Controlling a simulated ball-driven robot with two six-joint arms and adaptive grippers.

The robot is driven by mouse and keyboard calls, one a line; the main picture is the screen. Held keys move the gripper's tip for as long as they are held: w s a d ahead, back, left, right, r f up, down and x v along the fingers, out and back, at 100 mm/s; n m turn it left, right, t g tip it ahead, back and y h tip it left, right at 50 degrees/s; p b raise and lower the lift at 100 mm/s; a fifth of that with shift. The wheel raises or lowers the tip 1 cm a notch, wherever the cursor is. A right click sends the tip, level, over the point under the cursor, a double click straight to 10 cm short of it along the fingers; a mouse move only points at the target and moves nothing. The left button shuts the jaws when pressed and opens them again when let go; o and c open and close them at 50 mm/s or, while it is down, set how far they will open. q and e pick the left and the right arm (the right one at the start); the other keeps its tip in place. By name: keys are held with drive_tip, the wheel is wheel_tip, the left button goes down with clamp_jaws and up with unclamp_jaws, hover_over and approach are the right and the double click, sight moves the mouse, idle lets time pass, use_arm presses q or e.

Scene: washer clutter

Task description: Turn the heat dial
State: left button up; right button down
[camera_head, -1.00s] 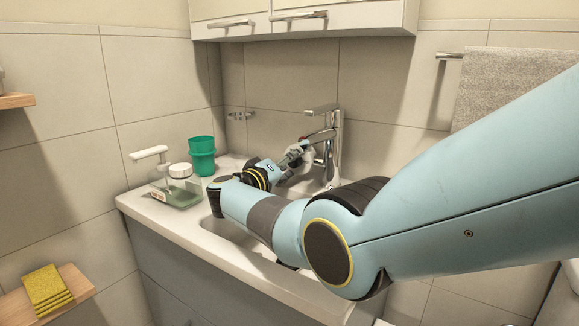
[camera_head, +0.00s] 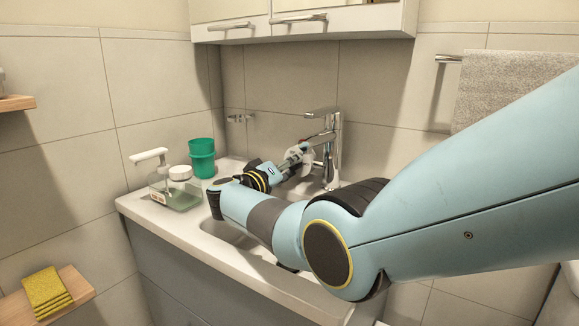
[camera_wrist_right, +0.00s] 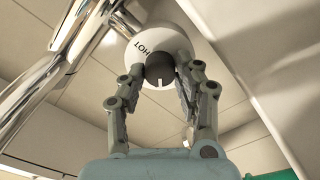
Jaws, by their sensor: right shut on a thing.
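The heat dial is a round white disc (camera_wrist_right: 148,50) marked "HOT", with a dark knob (camera_wrist_right: 159,69) at its centre, in the right wrist view. In the head view the dial (camera_head: 304,153) shows pale beside the chrome faucet (camera_head: 331,150), partly hidden by my gripper. My right gripper (camera_wrist_right: 160,75) has its two fingers on either side of the dark knob and is shut on it. In the head view my right gripper (camera_head: 291,160) reaches in front of the faucet, above the sink. My left gripper is not in view.
Green cups (camera_head: 202,158), a white jar (camera_head: 180,173) and a soap dispenser (camera_head: 160,175) stand on the counter left of the sink. Yellow cloths (camera_head: 47,290) lie on a wooden shelf (camera_head: 76,283). A grey towel (camera_head: 515,92) hangs at the right. A cabinet (camera_head: 370,20) hangs above.

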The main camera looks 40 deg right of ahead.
drive_tip(key=m, duration=0.7)
drive_tip(key=shift+f, duration=0.1)
drive_tip(key=m, duration=0.3)
drive_tip(key=shift+m, duration=0.3)
drive_tip(key=shift+s+m+b, duration=0.1)
drive_tip(key=shift+m+b, duration=0.45)
drive_tip(key=shift+m, duration=1.05)
drive_tip(key=c, duration=0.9)
unclamp_jaws()
drive_tip(key=shift+c, duration=0.2)
drive_tip(key=v, duration=0.7)
drive_tip(key=shift+a, duration=0.25)
